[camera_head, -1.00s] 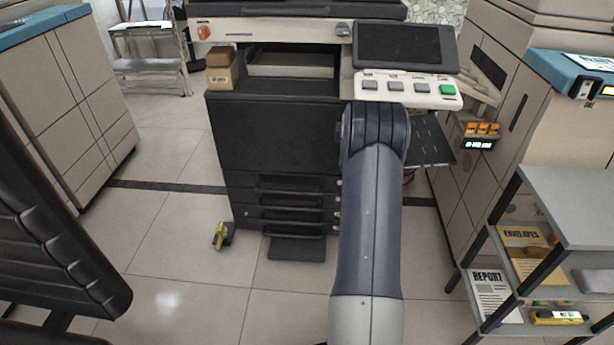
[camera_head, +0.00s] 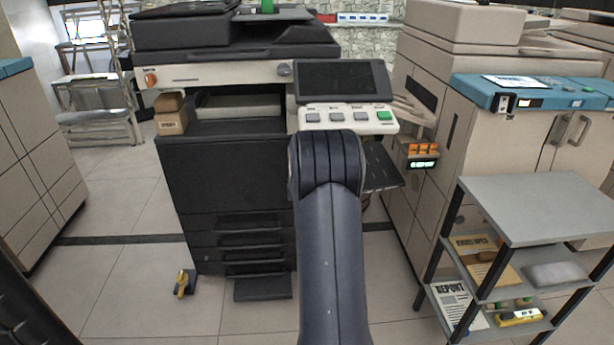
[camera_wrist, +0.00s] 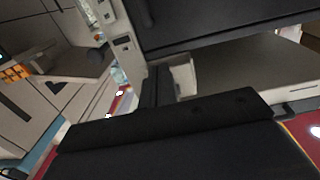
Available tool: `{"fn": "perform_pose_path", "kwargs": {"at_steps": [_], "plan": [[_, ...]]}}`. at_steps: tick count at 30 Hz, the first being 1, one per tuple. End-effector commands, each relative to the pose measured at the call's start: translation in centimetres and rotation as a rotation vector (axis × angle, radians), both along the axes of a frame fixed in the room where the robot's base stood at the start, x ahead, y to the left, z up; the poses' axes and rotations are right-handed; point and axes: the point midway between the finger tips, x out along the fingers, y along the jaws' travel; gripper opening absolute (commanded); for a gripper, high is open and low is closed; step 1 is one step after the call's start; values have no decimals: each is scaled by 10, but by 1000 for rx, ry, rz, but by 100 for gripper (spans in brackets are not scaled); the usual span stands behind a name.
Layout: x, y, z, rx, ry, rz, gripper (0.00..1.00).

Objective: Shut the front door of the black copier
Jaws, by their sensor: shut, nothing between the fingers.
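The black copier (camera_head: 175,235) stands upright at the centre left of the head view. Its broad black front panel (camera_head: 225,175) sits above several drawers. A dark edge runs along the panel's top, and I cannot tell whether the door is flush. My arm hides the panel's right side. My gripper is hidden behind my arm in the head view.
A dark slotted panel (camera_head: 383,168) juts from the copier's right side. A beige copier (camera_head: 425,150) and a grey shelf cart (camera_head: 540,205) stand to the right. A small yellow-and-black object (camera_head: 182,284) lies on the floor at the left.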

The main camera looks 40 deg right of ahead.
Motion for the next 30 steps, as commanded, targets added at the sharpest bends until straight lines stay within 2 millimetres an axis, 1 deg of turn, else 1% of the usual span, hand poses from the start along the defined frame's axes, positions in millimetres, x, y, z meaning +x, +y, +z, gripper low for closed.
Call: {"fn": "perform_pose_path", "kwargs": {"at_steps": [3,9,25,30], "plan": [[-9,6,1,0,0,0,0],[-15,10,0,-1,-1,0,0],[-14,10,0,-1,-1,0,0],[-8,5,0,-1,-2,0,0]]}}
